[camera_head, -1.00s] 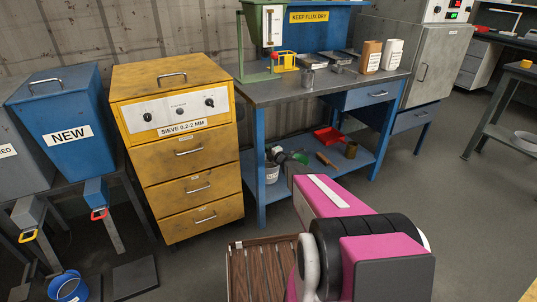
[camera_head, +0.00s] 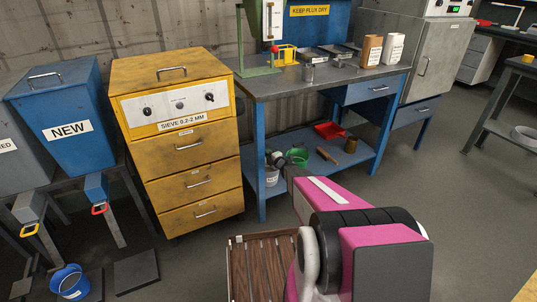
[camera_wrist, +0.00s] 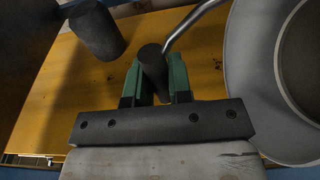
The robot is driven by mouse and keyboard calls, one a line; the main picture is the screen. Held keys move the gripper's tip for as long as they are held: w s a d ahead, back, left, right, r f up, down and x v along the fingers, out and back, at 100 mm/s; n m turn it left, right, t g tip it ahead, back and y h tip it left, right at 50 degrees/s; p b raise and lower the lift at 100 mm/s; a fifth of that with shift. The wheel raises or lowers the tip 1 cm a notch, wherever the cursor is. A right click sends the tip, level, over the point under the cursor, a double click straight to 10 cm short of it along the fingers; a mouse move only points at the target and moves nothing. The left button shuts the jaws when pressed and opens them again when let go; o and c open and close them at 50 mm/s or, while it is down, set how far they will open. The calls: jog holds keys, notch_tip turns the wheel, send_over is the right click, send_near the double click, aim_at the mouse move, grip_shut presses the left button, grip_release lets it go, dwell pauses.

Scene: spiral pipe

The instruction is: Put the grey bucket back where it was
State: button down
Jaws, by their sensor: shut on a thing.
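The grey bucket (camera_head: 271,177) is at the left end of the bench's lower shelf in the head view, small and partly covered by my gripper (camera_head: 277,160). I cannot tell whether it touches the shelf. In the wrist view its round pale rim (camera_wrist: 262,75) fills the right side. A bent metal wire runs from it to a dark cylindrical grip. My gripper (camera_wrist: 154,85) has its green fingers shut on that grip. The bucket's base is hidden.
The yellow sieve cabinet (camera_head: 190,160) stands close on the left. A dark cylinder (camera_wrist: 95,30) shows in the wrist view.

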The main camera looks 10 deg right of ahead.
jog(key=c, duration=1)
grip_release()
jog(key=shift+f, duration=0.1)
jog(key=shift+c, duration=0.2)
